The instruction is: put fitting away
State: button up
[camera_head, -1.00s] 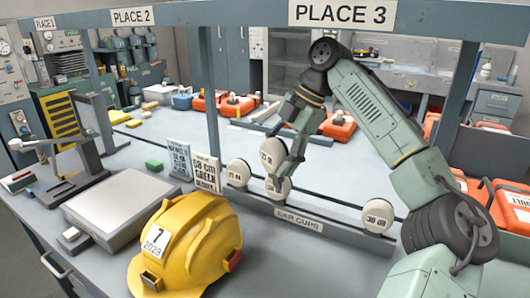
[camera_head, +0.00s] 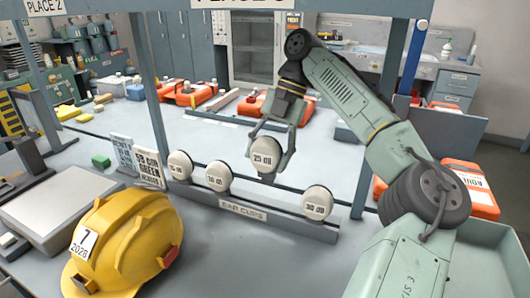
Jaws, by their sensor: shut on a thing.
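My gripper (camera_head: 272,148) is shut on a round white ear cup (camera_head: 265,154) marked 25 dB. It holds the cup upright, face toward the camera, over the gap in the ear cups rack (camera_head: 245,213). Whether the cup's lower end touches the rack cannot be told. Two similar cups stand in the rack to the left of the gap, a far left cup (camera_head: 179,165) and a second cup (camera_head: 219,177), their markings hard to read. A cup marked 30 dB (camera_head: 317,202) stands to the right.
A yellow helmet (camera_head: 122,245) labelled 7 2028 stands at the front left, beside a grey flat box (camera_head: 60,203). A post (camera_head: 157,80) rises behind the rack's left part. Orange cases (camera_head: 198,93) lie farther back.

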aim_at(269, 184)
jog(key=shift+f+b, duration=0.65)
jog(key=shift+f, duration=2.2)
jog(key=shift+p, duration=0.7)
jog(key=shift+f, duration=1.95)
jog(key=o, duration=1.1)
jog(key=shift+o, duration=0.2)
jog(key=v, duration=1.2)
jog(key=shift+s, duration=0.1)
